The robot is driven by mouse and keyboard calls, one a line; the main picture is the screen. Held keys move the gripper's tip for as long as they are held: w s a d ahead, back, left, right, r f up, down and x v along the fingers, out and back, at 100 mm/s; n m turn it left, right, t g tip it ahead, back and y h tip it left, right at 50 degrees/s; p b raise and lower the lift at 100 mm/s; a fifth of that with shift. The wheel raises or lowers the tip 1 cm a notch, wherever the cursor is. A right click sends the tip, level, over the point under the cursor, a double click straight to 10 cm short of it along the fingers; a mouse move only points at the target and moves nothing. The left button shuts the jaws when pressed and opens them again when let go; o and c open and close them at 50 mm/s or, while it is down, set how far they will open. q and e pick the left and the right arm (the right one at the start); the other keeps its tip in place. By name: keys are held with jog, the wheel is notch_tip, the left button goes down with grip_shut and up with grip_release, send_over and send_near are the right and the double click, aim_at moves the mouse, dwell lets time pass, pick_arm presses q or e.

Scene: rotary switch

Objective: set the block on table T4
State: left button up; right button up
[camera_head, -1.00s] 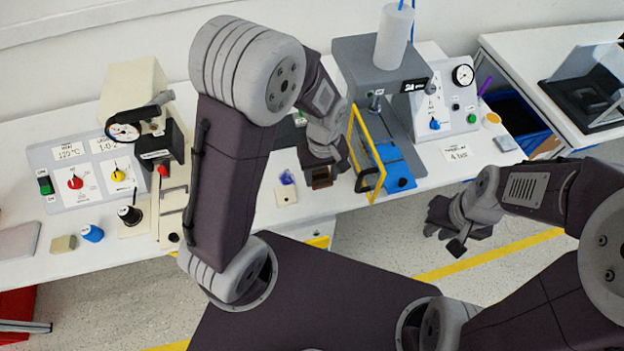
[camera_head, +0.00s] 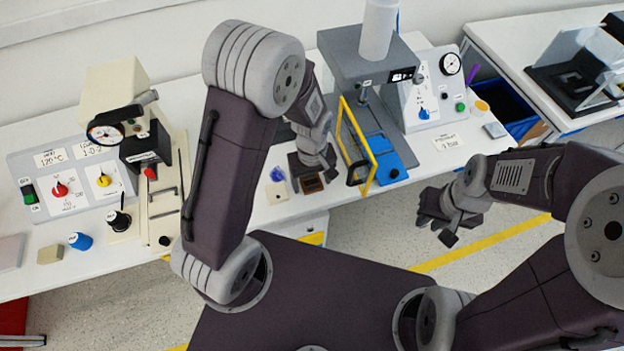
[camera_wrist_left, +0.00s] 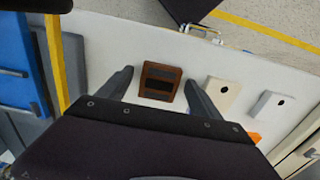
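A small brown block (camera_head: 312,184) with dark slots on its top sits at the front part of the long white table (camera_head: 344,196), left of the grey press. In the left wrist view the block (camera_wrist_left: 160,80) lies between the two fingers of my left gripper (camera_wrist_left: 158,90), with a gap on each side. The left gripper (camera_head: 313,170) is open just over the block in the head view. No table label T4 is readable. My right gripper (camera_head: 440,225) hangs over the floor in front of the table, empty, its fingers apart.
The grey press (camera_head: 350,60) with a yellow guard (camera_head: 356,150) and blue plate (camera_head: 378,160) stands close right of my left gripper. Small beige pieces (camera_head: 277,192) lie left of the block. A second table (camera_head: 480,40) stands at the right.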

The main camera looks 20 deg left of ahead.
aim_at(312, 184)
pick_arm(q)
jog(key=shift+r, duration=0.25)
notch_tip(312, 184, up, 12)
jog(key=p, duration=0.2)
jog(key=s+a+f+m+t, duration=0.1)
jog(key=s+a+f+m, duration=0.1)
jog(key=s+a+m, duration=0.3)
jog(key=shift+s+a+m, duration=0.4)
jog(key=shift+s+m, duration=0.4)
jog(key=shift+s, duration=0.25)
dwell(1.1)
